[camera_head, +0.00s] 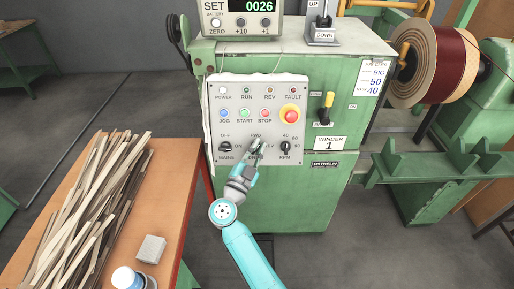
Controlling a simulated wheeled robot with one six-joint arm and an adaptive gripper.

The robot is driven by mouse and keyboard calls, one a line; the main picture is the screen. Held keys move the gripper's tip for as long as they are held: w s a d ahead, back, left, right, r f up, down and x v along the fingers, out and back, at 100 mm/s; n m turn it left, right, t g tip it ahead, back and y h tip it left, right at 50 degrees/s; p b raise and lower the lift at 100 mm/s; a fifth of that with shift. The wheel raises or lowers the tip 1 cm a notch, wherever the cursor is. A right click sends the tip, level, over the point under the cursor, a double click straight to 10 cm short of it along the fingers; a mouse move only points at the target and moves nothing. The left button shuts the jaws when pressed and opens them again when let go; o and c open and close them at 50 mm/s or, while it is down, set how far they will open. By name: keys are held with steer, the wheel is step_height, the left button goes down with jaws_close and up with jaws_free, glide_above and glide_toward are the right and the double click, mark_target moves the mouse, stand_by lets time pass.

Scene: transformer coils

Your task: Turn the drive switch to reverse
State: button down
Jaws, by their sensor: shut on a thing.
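The drive switch (256,145) is on the lower middle of the grey control panel (216,117), under a "FWD" label, with a partly covered label ending in "EV" to its right. My gripper (255,151) is at this switch and shut on its knob. The gripper and wrist cover most of the switch and the lettering below it, so I cannot tell exactly which way the knob points. My arm reaches up to the panel from below.
A mains switch (225,147) sits left of the gripper and an RPM knob (286,147) right. Above are push buttons and a red emergency stop (290,114). A wooden table (172,215) with strips, a grey block (151,249) and a bottle (127,278) stands left.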

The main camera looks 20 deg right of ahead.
steer(key=m+g, duration=0.1)
steer(key=m, duration=0.1)
steer(key=m+g, duration=0.4)
steer(key=m, duration=0.1)
steer(key=shift+f+h, duration=0.35)
steer(key=shift+h, duration=0.05)
steer(key=m+g+y, duration=0.1)
steer(key=m+g, duration=0.2)
steer(key=m, duration=0.1)
steer(key=shift+s+f+m+g+y, duration=0.1)
steer(key=shift+m+g+y, duration=0.3)
steer(key=c, duration=1.2)
jaws_free()
steer(key=shift+a, duration=0.1)
steer(key=v, duration=1.2)
